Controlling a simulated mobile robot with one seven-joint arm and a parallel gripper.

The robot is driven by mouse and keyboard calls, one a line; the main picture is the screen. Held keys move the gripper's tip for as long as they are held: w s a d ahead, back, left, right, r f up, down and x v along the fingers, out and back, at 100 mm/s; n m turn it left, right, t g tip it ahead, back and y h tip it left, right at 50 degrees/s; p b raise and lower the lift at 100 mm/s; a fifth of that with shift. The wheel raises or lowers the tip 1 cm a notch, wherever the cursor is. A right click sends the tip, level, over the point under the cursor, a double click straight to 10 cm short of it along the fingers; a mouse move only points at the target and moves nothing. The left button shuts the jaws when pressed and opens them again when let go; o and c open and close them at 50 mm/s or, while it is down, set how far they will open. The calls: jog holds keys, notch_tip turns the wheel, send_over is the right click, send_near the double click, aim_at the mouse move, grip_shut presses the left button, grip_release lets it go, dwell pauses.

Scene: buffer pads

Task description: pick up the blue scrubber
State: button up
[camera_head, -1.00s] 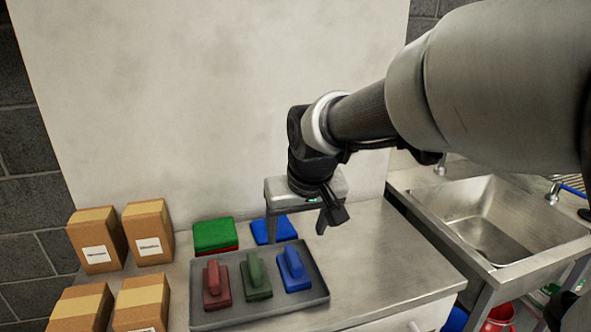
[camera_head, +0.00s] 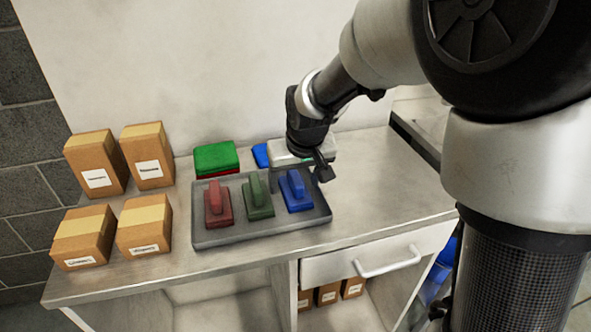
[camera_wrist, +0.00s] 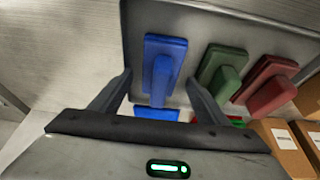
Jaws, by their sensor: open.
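The blue scrubber (camera_head: 297,189) is a flat block with a raised handle. It sits at the right end of a grey tray (camera_head: 262,232). My gripper (camera_head: 300,164) is above the back right of the tray, just behind the scrubber. In the wrist view the jaws of my gripper (camera_wrist: 161,80) are open and empty. The blue scrubber (camera_wrist: 179,45) shows between and beyond the fingertips there, its handle toward me. I see no contact. In the head view my gripper body hides part of the tray's back edge.
A green scrubber (camera_head: 257,196) and a red scrubber (camera_head: 218,204) share the tray. Behind it are a green pad (camera_head: 215,157) on a red one and a partly hidden blue pad (camera_head: 261,155). Several cardboard boxes (camera_head: 144,224) stand at left. The counter right of the tray is clear.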

aim_at(295, 176)
jog(key=shift+w+f, duration=0.1)
jog(key=shift+f, duration=0.15)
jog(key=shift+c, duration=0.2)
jog(key=shift+r, duration=0.1)
jog(key=c, duration=1.2)
notch_tip(295, 176, up, 10)
jog(key=p, duration=0.2)
jog(key=shift+p, duration=0.4)
